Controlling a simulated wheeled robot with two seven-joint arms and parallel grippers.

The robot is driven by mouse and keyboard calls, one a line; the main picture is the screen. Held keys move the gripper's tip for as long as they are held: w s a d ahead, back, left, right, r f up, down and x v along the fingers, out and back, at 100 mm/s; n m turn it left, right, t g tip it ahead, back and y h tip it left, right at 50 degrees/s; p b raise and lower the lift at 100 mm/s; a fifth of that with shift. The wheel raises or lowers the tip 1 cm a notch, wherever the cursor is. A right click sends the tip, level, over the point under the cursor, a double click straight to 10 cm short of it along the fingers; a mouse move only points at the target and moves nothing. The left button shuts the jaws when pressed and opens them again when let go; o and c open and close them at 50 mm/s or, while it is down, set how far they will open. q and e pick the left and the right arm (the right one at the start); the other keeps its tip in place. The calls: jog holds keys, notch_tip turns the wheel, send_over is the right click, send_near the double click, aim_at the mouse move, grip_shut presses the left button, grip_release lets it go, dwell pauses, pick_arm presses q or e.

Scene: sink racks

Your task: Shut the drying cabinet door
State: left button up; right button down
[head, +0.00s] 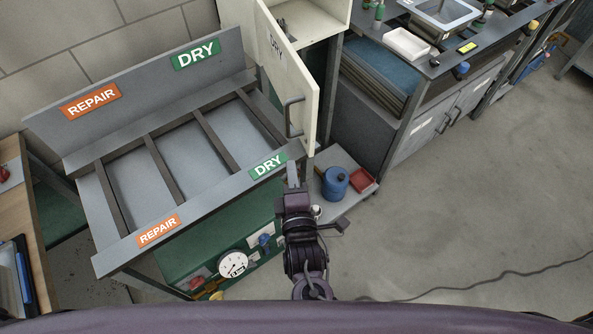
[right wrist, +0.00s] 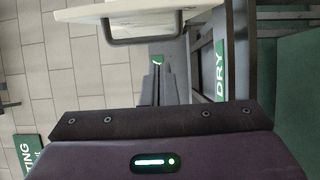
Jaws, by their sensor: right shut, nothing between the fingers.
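The cream drying cabinet door (head: 283,72) stands open in the head view, swung out toward me, with a DRY label on its face. Its dark bar handle (head: 292,117) is near the door's free edge. The cabinet (head: 318,18) shows behind it, with part of its inside visible. My right gripper (head: 293,168) is shut and empty, just below the door's lower free corner and the handle in the picture. In the right wrist view, the closed fingers (right wrist: 157,75) point toward the handle (right wrist: 145,38) and door edge (right wrist: 130,10), apart from the handle. My left gripper is out of view.
A grey rack (head: 160,170) with REPAIR and DRY labels stands left of the door. A low shelf with a blue pot (head: 335,182) and red tray (head: 362,181) lies right of my gripper. A sink counter (head: 440,50) is at the upper right. Floor on the right is mostly clear.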

aim_at(286, 129)
jog(key=w, duration=0.2)
jog(key=w+p, duration=0.1)
jog(key=w, duration=0.4)
jog(key=shift+a+r+p, duration=0.25)
jog(key=shift+a+p, duration=0.15)
jog(key=d, duration=0.1)
jog(key=w+d+p, duration=0.1)
jog(key=d, duration=0.1)
jog(key=shift+w+d+f, duration=0.1)
jog(key=shift+d+f, duration=0.1)
jog(key=shift+d, duration=0.1)
